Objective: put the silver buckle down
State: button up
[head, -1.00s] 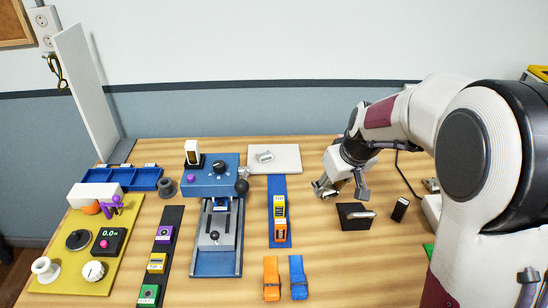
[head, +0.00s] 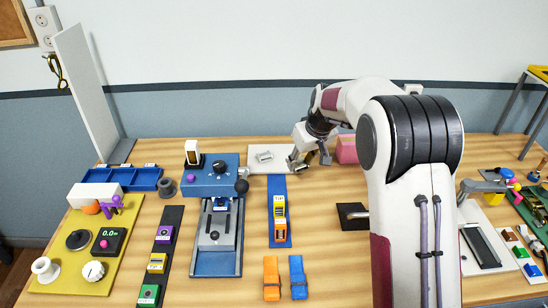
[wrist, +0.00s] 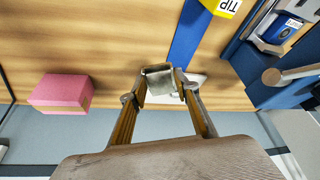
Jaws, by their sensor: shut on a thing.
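My gripper (head: 303,161) is shut on a silver-grey piece, which I take to be the silver buckle (wrist: 158,71); it sits between the fingertips in the wrist view. In the head view the gripper is just right of the white plate (head: 285,152), and the held piece is small and partly hidden by the fingers. I cannot tell how far it is above the table. A second small silver piece (head: 265,156) lies on the white plate. The plate also shows partly behind the right finger in the wrist view (wrist: 193,79).
A pink block (head: 346,151) stands to the right of my gripper. The blue strip (head: 279,190) with the yellow and orange TIP piece (head: 280,215) is in front of the plate. The blue fixture (head: 225,180) is to the left. Bare wood lies right of the strip.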

send_near(286, 169)
jog(key=r, duration=0.2)
jog(key=shift+w+a+r, duration=0.15)
jog(key=shift+w+a, duration=0.1)
jog(key=shift+w, duration=0.35)
jog(key=shift+w+a+r, duration=0.15)
jog(key=shift+w+a, duration=0.1)
jog(key=shift+w, duration=0.4)
jog(key=shift+f, duration=0.1)
jog(key=shift+f, duration=1.9)
jog(key=shift+f, duration=2)
jog(key=shift+f, duration=0.1)
